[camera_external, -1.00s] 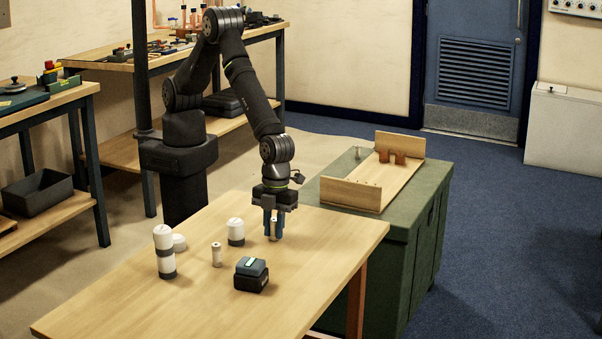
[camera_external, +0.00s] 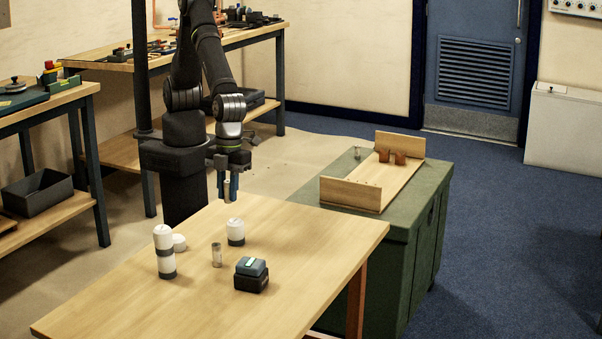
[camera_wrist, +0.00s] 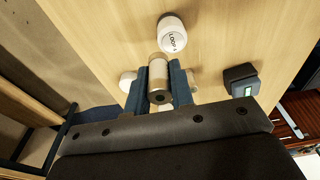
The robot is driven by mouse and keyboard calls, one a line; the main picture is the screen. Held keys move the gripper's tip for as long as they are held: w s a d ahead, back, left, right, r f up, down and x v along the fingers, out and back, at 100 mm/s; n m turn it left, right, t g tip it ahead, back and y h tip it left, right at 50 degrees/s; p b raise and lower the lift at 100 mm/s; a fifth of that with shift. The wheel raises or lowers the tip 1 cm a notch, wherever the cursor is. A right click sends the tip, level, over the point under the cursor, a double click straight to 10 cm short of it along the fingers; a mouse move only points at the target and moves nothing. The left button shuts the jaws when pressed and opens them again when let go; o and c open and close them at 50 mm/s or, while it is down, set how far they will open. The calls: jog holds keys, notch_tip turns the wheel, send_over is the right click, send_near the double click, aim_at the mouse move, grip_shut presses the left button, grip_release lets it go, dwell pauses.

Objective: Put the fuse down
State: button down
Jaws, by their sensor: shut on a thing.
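In the wrist view my gripper (camera_wrist: 160,90) is shut on a fuse (camera_wrist: 158,72), a pale cylinder with a grey metal end, held between the two blue fingers. In the external view my gripper (camera_external: 228,190) hangs above the far edge of the wooden table (camera_external: 310,250), clear of its top. The held fuse is small there and mostly hidden by the fingers. A second small cylinder (camera_external: 217,254), like a fuse, stands upright on the table in front of my gripper.
A tall white cylinder with a dark band (camera_external: 165,250), a low white piece (camera_external: 179,243) and a white capped cylinder (camera_external: 236,232) stand nearby. A dark box (camera_external: 251,275) with a small display sits nearer. The table's right part is clear. A green cabinet (camera_external: 400,225) carries a wooden rack (camera_external: 350,193).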

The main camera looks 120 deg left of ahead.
jog(key=shift+s+r, duration=0.1)
jog(key=w+a+f+n, duration=0.25)
jog(key=w+a, duration=0.35)
jog(key=a, duration=0.4)
jog(key=w+a+f+n, duration=0.25)
jog(key=w+a, duration=0.35)
jog(key=a, duration=0.3)
jog(key=w+a+f+n+t, duration=0.1)
jog(key=a+f+n, duration=0.15)
jog(key=a, duration=0.95)
jog(key=w+a+f+n, duration=0.15)
jog(key=a+n, duration=0.25)
jog(key=a, duration=0.7)
jog(key=n+y, duration=0.2)
jog(key=n, duration=0.8)
send_over(339, 175)
jog(key=f, duration=0.8)
jog(key=d+f, duration=0.1)
jog(key=f, duration=0.4)
jog(key=shift+f, duration=0.1)
jog(key=shift+s+a+f, duration=0.15)
jog(key=shift+a+f, duration=0.15)
jog(key=shift+a, duration=0.15)
jog(key=shift+f+m, duration=0.25)
jog(key=shift+f, duration=1.7)
